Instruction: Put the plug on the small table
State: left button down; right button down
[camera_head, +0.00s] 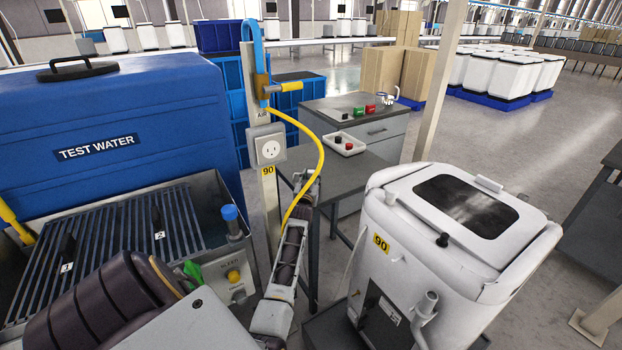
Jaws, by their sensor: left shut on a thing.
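My left gripper (304,188) is in the middle of the view, in front of the small dark table (372,178). The plug itself is hidden or too small to make out there. A white wall socket (269,149) on the post, left of the gripper, has nothing in it. My right gripper is not in view.
A grey cabinet (380,128) stands behind. A white machine (455,240) is close on the right. A blue TEST WATER tank (120,180) and a grated basin (120,240) fill the left.

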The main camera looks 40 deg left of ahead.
pick_arm(q)
jog(key=shift+f, duration=0.15)
jog(key=c, duration=1)
grip_release()
jog(key=shift+c, duration=0.2)
jog(key=shift+o, duration=0.3)
jog(key=shift+r, duration=0.25)
